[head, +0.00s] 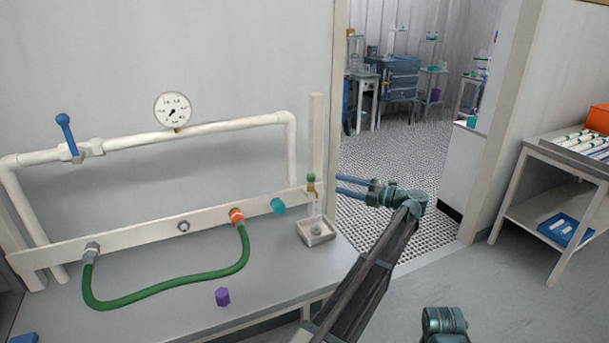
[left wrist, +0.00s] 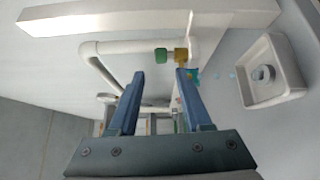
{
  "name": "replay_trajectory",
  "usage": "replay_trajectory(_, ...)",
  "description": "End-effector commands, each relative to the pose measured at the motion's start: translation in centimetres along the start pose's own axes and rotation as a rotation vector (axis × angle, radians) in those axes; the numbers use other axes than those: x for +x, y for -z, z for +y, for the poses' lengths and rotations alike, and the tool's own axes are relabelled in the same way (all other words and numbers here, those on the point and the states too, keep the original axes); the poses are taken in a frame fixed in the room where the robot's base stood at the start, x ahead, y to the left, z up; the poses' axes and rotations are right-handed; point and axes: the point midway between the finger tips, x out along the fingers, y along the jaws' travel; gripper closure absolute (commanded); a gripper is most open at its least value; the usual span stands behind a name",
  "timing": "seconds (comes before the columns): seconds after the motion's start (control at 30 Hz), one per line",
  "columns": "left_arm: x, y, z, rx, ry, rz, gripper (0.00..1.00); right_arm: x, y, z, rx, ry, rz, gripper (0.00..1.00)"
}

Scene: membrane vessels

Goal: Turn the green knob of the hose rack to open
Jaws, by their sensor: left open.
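The green knob (head: 311,177) sits on top of a small brass valve (head: 311,187) at the right end of the hose rack (head: 140,235), by the white post. In the left wrist view the green knob (left wrist: 161,55) and brass body (left wrist: 181,55) show just beyond the fingertips, the knob roughly in line with the gap. My left gripper (head: 338,184) comes from the right, its blue fingers pointing left at the valve. It is open and empty (left wrist: 159,75), with the knob apparently not between the fingers.
A small white tray (head: 329,237) stands below the valve. A teal fitting (head: 278,206) and an orange one (head: 236,216) with a green hose (head: 170,294) are left of it. A purple piece (head: 222,296) lies on the bench. A blue-handled valve (head: 66,134) and a gauge (head: 172,110) are above.

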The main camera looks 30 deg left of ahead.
Motion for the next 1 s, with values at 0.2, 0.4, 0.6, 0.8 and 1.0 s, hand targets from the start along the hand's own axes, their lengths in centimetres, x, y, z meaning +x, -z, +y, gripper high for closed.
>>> replay_trajectory(0.2, 0.5, 1.3, 0.1, -0.572, 0.025, -0.068, 0.51, -0.1, 0.0, 0.0, 0.000, 0.000, 0.000, 1.00)
replay_trajectory(0.4, 0.8, 1.9, 0.2, -1.061, 0.078, -0.116, 0.51, -0.1, 0.0, 0.0, 0.000, 0.000, 0.000, 1.00)
replay_trajectory(0.6, 0.9, 2.3, 0.3, -1.384, 0.130, -0.137, 0.51, -0.1, 0.0, 0.0, 0.000, 0.000, 0.000, 1.00)
replay_trajectory(0.8, 0.9, 2.3, 0.3, -1.500, 0.150, -0.141, 0.51, -0.1, 0.0, 0.0, 0.000, 0.000, 0.000, 1.00)
replay_trajectory(1.0, 1.4, 2.2, 0.3, -1.506, 0.151, -0.141, 0.51, -0.1, 0.0, 0.0, 0.000, 0.000, 0.000, 1.00)
